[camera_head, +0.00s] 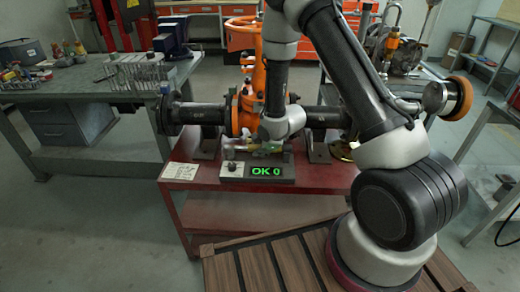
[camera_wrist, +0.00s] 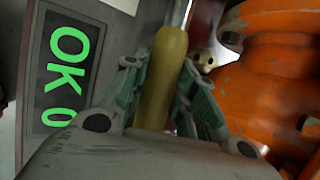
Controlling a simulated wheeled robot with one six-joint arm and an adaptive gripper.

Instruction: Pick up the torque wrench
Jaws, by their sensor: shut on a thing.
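The torque wrench shows its yellow handle (camera_wrist: 162,82) in the wrist view, running up between my gripper's fingers, with a metallic shaft beyond it. My gripper (camera_wrist: 160,72) is shut on this handle, with one finger on each side. In the head view my gripper (camera_head: 268,148) is low, just behind the display box at the front of the red table. The wrench there is small and mostly hidden by my gripper. I cannot tell whether the wrench touches its support.
The display box (camera_head: 258,172) reads "OK 0" in green. The orange valve (camera_head: 246,100) with its dark pipe (camera_head: 190,115) stands close behind my gripper. A paper card (camera_head: 181,171) lies on the red table (camera_head: 210,187). A workbench (camera_head: 60,92) with tools stands at left.

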